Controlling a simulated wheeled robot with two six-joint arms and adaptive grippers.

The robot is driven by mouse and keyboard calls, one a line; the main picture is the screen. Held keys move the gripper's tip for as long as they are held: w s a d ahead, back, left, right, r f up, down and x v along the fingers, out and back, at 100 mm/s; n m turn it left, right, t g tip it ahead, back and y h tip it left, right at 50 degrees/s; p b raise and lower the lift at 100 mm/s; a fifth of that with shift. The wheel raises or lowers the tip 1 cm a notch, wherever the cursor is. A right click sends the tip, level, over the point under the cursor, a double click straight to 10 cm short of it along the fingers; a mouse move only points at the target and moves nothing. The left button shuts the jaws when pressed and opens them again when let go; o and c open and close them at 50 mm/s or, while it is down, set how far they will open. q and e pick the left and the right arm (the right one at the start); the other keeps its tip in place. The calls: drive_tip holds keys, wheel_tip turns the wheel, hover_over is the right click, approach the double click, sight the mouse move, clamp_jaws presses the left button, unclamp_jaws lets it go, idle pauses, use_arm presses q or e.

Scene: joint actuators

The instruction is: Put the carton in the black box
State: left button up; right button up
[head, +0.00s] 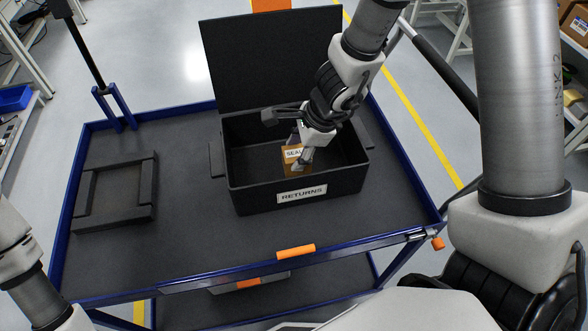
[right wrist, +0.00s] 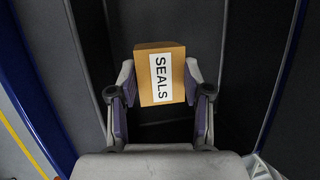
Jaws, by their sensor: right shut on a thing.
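The carton (head: 289,168) is a small brown box with a white "SEALS" label. The black box (head: 240,196) stands open on the cart, its lid upright at the back and a "RETURNS" label on its front. My right gripper (head: 299,155) reaches down into the black box and is shut on the carton. In the right wrist view the carton (right wrist: 160,78) sits between the two fingers, with dark box walls around it. Whether the carton touches the box floor I cannot tell. Of my left arm only links show at the lower left; its gripper is out of view.
The blue-rimmed cart (head: 180,225) has a dark top. A dark square frame (head: 116,192) lies on its left part. A blue forked post (head: 112,108) rises at the back left corner. The cart top in front of the black box is clear.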

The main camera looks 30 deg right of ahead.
drive_tip(key=f+b, duration=0.1)
drive_tip(key=f, duration=0.1)
drive_tip(key=w+f+b, duration=0.1)
drive_tip(key=f, duration=0.1)
drive_tip(key=shift+f+b, duration=0.4)
drive_tip(key=shift+s+r, duration=0.2)
drive_tip(key=shift+r, duration=0.1)
drive_tip(key=shift+f, duration=0.2)
drive_tip(key=o, duration=1.4)
drive_tip(key=shift+r, duration=0.15)
drive_tip(key=shift+r+p, duration=0.3)
drive_tip(key=shift+p, duration=0.1)
drive_tip(key=p+v, duration=0.9)
drive_tip(key=v, duration=0.2)
drive_tip(key=shift+s+d+r, duration=0.1)
drive_tip(key=shift+d+r, duration=0.1)
